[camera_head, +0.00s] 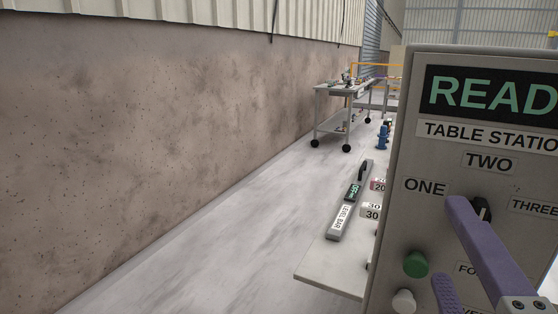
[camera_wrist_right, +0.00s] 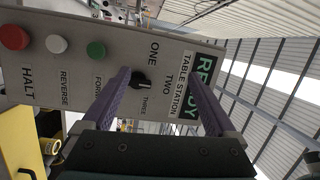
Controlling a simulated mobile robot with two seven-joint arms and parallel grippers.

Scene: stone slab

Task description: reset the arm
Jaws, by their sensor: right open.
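My right gripper (camera_head: 450,245) has purple fingers and is open in front of a grey control panel (camera_head: 415,130) labelled TABLE STATION, whose display is cut off at "READ". A black selector knob (camera_head: 481,209) sits among the labels ONE, TWO and THREE, partly hidden by the upper finger. In the right wrist view the open gripper (camera_wrist_right: 158,78) faces the panel, and the knob (camera_wrist_right: 140,80) shows between its fingers, close to one of them. I cannot tell whether they touch. Nothing is held. My left gripper is not in view.
The panel has a green button (camera_head: 415,264), a white button (camera_head: 403,301) and a red button (camera_wrist_right: 14,38) labelled HALT. A wheeled cart (camera_head: 340,122) stands farther back. Floor at left is clear up to the wall.

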